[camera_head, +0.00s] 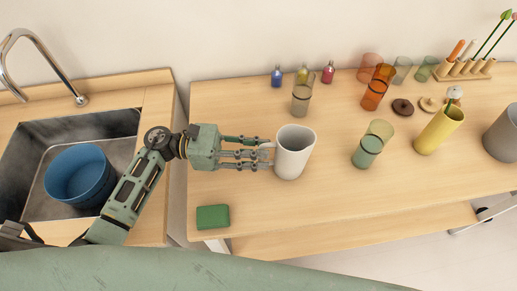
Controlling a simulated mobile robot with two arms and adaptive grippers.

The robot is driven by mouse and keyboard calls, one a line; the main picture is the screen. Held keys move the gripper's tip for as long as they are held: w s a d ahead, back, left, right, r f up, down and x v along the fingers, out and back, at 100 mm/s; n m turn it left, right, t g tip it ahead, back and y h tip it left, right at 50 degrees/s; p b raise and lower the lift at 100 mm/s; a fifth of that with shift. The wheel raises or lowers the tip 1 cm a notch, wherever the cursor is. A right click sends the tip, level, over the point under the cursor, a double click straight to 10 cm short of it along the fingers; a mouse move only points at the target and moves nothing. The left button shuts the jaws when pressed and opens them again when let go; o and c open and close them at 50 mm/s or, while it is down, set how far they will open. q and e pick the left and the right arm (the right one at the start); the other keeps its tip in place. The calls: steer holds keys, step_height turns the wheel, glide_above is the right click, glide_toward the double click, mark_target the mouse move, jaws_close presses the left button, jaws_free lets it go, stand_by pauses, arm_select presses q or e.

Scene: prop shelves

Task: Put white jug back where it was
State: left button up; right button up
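The white jug (291,165) stands upright, or nearly so, at the left middle of the wooden table in the head view, its open mouth facing up. I cannot tell whether its base touches the table. My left gripper (267,153) comes in from the left, and its fingertips are at the jug's left side, where a small pale part, perhaps the handle, shows between them. The fingers hide most of that part, so I cannot tell whether they are closed on it. My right gripper is not in view.
A green block (212,217) lies at the table's front left. Small bottles (328,73) and a beige cup (301,99) stand behind the jug. A green cup (366,153) and yellow vase (438,132) stand to the right. The table in front of the jug is clear.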

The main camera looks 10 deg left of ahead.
arm_select(q)
steer(key=a+b, duration=0.1)
steer(key=a, duration=0.2)
steer(key=a+b, duration=0.1)
steer(key=a, duration=0.2)
steer(key=s+a+b, duration=0.1)
steer(key=a, duration=0.3)
steer(key=shift+f+b, duration=0.3)
steer(key=shift+b, duration=0.1)
steer(key=shift+s+a+r, duration=0.1)
steer(key=shift+a+r, duration=0.1)
steer(key=shift+a, duration=0.65)
steer(key=shift+r, duration=0.1)
